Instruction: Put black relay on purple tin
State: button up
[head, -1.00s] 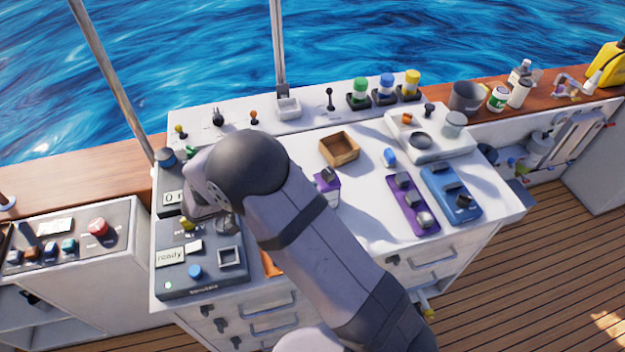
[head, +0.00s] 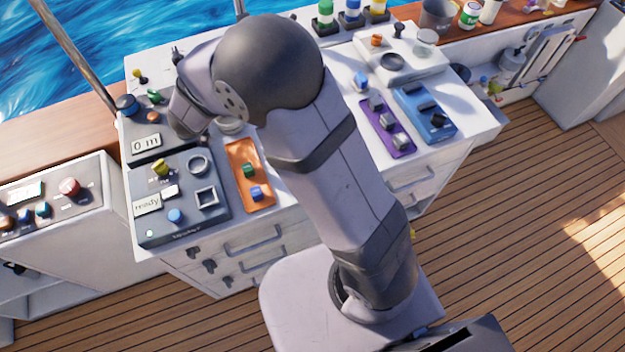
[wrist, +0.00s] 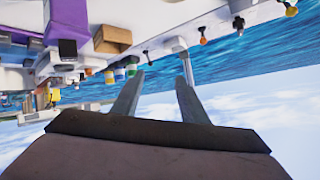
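The purple tin (wrist: 68,18) is at the upper left of the wrist view, which is upside down. The black relay (wrist: 67,48) shows against the tin's upper face and appears to rest on it. In the head view my arm hides both. My gripper (wrist: 158,88) is open, with its two fingers apart and nothing between them. It is apart from the tin and relay and points out toward the sea and sky. In the head view its fingers are hidden behind my arm.
A wooden box (wrist: 112,38) is close to the tin. An orange tray (head: 236,180) holds a green and a blue block. A purple tray (head: 368,112) and a blue tray (head: 442,132) hold dark blocks. A grey control panel (head: 185,228) is at the left.

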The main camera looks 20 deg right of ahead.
jog(key=s+a+f+n+g+y, duration=0.1)
jog(key=s+f+n+g+y, duration=0.3)
jog(key=s+n+y, duration=0.6)
jog(key=s+d+f+g+h, duration=0.1)
jog(key=s+d+g+h, duration=0.1)
jog(key=s, duration=0.8)
jog(key=s+d+f+g+h, duration=0.2)
jog(key=s+d+g, duration=0.2)
jog(key=s, duration=0.7)
jog(key=d, duration=0.2)
jog(key=shift+d+m+g, duration=0.3)
jog(key=shift+d+g, duration=0.1)
